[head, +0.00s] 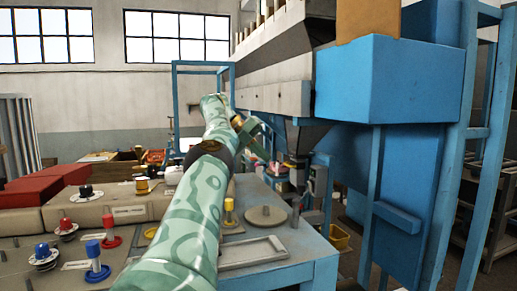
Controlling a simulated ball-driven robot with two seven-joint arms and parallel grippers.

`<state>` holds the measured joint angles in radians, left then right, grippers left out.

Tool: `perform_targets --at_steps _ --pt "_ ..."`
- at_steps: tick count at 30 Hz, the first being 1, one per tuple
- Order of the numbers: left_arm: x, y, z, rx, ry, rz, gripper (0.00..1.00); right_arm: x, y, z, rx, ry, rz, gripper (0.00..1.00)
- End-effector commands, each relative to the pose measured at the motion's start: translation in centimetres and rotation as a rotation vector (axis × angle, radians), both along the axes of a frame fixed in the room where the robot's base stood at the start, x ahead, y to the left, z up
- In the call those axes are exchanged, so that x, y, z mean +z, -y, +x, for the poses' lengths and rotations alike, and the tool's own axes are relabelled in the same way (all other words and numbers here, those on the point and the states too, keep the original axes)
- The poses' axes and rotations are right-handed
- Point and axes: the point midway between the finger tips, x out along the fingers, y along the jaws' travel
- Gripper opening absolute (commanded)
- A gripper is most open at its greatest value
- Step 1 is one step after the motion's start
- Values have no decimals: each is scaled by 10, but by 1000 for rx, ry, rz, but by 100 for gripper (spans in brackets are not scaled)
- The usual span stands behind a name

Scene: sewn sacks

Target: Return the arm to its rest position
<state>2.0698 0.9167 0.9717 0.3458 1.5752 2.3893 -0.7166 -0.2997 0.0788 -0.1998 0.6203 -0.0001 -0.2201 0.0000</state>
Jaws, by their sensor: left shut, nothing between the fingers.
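My left arm (195,215), pale green with a wavy pattern, rises from the bottom edge in the head view and reaches forward over the bench. My left gripper (252,134) is small and partly hidden at the far end of the arm. It is shut and empty, in front of the grey machine. My right gripper is not in view.
A blue-framed bench (315,262) carries a round grey disc (265,216), a flat metal tray (252,252) and a yellow-based peg (229,212). Red and blue knobs (97,260) stand at the left. A large blue hopper (385,85) and frame stand at the right.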

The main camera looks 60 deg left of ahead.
Motion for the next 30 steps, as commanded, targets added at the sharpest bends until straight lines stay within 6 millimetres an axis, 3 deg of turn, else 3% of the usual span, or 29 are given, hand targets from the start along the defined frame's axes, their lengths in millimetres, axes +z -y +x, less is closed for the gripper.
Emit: perform_targets --at_steps 5,30 --pt "11 -3 -9 -1 1 0 0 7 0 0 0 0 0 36" --pt "11 -3 -10 -1 0 1 0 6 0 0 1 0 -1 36"
